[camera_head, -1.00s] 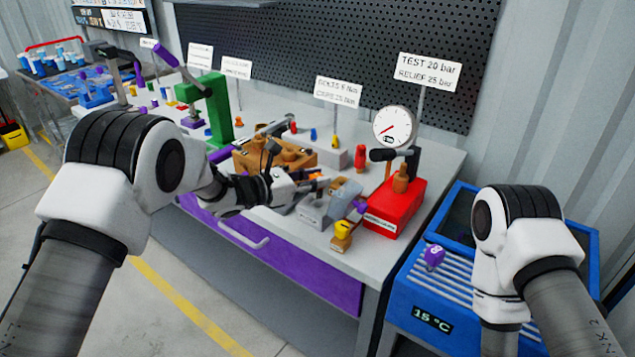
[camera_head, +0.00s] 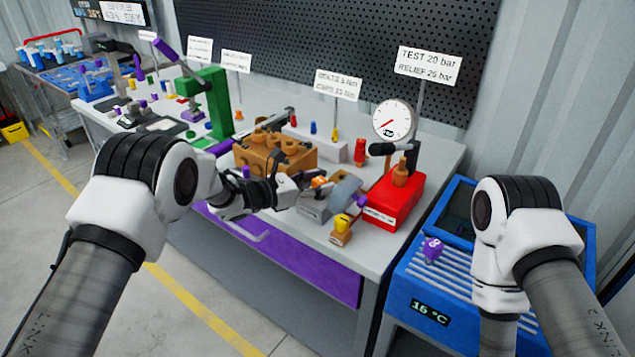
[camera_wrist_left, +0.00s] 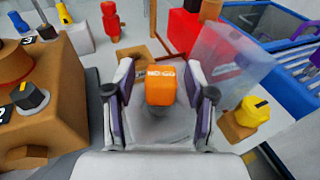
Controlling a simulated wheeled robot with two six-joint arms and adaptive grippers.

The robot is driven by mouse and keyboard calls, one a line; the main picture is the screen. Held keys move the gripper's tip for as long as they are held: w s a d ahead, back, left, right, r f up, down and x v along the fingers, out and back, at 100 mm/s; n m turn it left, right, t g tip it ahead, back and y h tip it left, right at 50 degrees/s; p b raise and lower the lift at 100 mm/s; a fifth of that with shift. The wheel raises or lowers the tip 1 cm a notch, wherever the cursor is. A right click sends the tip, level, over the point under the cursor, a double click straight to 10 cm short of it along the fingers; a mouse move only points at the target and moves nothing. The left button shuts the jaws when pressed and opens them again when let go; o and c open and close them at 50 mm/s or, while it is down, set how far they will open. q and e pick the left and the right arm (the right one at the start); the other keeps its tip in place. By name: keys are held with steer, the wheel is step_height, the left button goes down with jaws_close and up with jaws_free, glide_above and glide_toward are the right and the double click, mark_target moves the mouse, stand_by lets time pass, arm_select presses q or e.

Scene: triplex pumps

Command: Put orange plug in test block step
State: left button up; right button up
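The orange plug (camera_wrist_left: 161,85) stands between the two fingers of my left gripper (camera_wrist_left: 161,98) in the left wrist view. A gap shows on each side of the plug, so the fingers are open around it. In the head view the plug (camera_head: 319,182) is a small orange spot at the fingertips of my left gripper (camera_head: 308,186). The grey test block (camera_head: 314,211) lies below the fingers; the plug appears to stand on or in it, but its lower end is unclear. My right gripper is out of view.
A clear tilted shield (camera_wrist_left: 232,52) stands close right of the fingers. The bronze pump block (camera_head: 275,157) is close on the left. A red test pump (camera_head: 396,203) and a small block with a yellow knob (camera_head: 342,228) are to the right. A blue bath (camera_head: 455,290) stands beyond.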

arm_select(q)
steer(key=shift+r, duration=0.25)
steer(key=b+v, duration=0.2)
steer(key=v, duration=1)
steer(key=s+a+f+n+y, duration=0.3)
steer(key=s+f+n, duration=0.3)
steer(key=f+n, duration=0.35)
steer(key=s+a+f+n+g+y, duration=0.1)
steer(key=s+a+f+n+y, duration=0.15)
steer(key=s+f+n, duration=0.45)
steer(key=s+a+f+n+y, duration=0.2)
steer(key=s+f+n+y, duration=0.15)
steer(key=f+n, duration=0.75)
steer(key=s+a+f+n+g+y, duration=0.1)
steer(key=s+a+n+g, duration=0.1)
steer(key=s+n, duration=0.5)
steer(key=s+a+f+n+g+y, duration=0.2)
steer(key=s+n, duration=0.4)
steer(key=s, duration=0.4)
steer(key=s+a+f+n+g+y, duration=0.1)
steer(key=s+a+n+g, duration=0.2)
steer(key=s+n, duration=0.4)
steer(key=shift+s+a+f+n+g+y, duration=0.3)
steer(key=shift+s+n+y, duration=0.1)
steer(key=shift+s, duration=0.6)
